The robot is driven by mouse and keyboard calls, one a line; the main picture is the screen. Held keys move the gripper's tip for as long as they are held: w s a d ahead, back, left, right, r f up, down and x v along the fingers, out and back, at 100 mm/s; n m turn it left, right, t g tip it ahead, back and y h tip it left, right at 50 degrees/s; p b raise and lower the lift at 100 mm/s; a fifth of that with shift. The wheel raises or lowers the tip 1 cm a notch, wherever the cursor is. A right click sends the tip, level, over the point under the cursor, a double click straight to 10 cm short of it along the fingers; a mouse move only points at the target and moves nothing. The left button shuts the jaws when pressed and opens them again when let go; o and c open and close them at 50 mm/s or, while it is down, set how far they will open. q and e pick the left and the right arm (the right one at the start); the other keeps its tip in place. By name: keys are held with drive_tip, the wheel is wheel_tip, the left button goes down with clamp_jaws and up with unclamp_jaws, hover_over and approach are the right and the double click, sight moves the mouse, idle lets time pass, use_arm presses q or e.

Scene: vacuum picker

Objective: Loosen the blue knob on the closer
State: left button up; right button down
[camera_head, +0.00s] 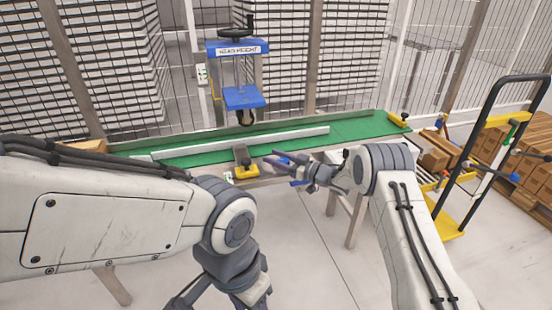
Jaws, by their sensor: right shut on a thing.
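The closer stands behind the green belt, with a blue head (238,48) marked "HEAD HEIGHT", a dark handwheel (236,33) on top and a lower blue block (243,98). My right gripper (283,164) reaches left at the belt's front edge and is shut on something. Blue shows at its fingers, apparently the blue knob (300,183), but it is small and mostly hidden by the fingers. My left gripper (218,300) hangs low at the bottom edge, its fingers spread, with no object seen between them.
The green belt (350,131) carries a long pale rail (240,141). Yellow clamps sit at its front edge (246,172) and right end (399,120). A yellow-and-black cart (492,122) and stacked cartons (535,155) stand at right. Wire fencing lies behind; open floor lies in front.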

drive_tip(key=shift+w+r, duration=0.1)
drive_tip(key=shift+c, duration=1.5)
unclamp_jaws()
drive_tip(key=p+v, duration=0.1)
drive_tip(key=v, duration=0.9)
drive_tip(key=shift+d, duration=0.2)
